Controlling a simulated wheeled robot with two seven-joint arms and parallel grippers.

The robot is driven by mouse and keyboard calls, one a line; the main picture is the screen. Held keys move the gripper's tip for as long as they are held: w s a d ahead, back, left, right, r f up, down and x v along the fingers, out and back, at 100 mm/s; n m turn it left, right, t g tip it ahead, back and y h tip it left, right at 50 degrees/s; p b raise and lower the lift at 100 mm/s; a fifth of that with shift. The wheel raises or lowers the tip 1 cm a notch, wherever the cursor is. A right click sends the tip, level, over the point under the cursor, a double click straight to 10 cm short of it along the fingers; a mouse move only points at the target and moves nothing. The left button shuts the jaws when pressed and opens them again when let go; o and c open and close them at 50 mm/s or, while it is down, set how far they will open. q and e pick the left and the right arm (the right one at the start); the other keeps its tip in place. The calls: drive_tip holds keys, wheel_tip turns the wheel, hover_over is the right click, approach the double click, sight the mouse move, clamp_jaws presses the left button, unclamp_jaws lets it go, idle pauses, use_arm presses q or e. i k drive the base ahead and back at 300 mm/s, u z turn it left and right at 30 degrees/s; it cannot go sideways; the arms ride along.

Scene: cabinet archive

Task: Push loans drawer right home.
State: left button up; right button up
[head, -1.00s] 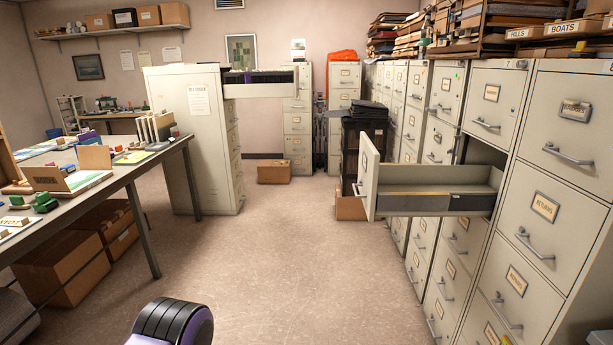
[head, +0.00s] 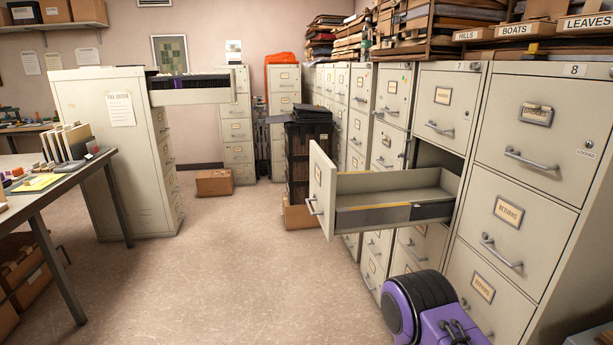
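A drawer (head: 373,218) stands pulled far out of a beige cabinet in the right-hand row. Its front panel (head: 321,186) faces left, with a handle, and its label is too oblique to read, so I cannot confirm it says loans. The drawer looks empty, and a dark slide shows along its near side. The dark opening above and behind it (head: 436,156) is part of its cabinet. A purple and black part of my own arm shows at the lower right, below and nearer than the drawer. Neither gripper shows, and nothing of mine visibly touches the drawer.
A second open drawer (head: 190,95) sticks out of the cabinet (head: 108,150) at back left. A black file stack (head: 308,160) and a cardboard box (head: 299,216) stand behind the near drawer. A table (head: 50,190) is at left. The floor (head: 220,270) between is clear.

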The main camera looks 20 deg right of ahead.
sight(328, 190)
drive_tip(key=z, duration=0.25)
drive_tip(key=i, duration=0.95)
drive_tip(key=z, duration=0.35)
drive_tip(key=k, duration=0.5)
drive_tip(key=z, duration=0.85)
drive_tip(key=i, duration=0.6)
drive_tip(key=u, duration=0.65)
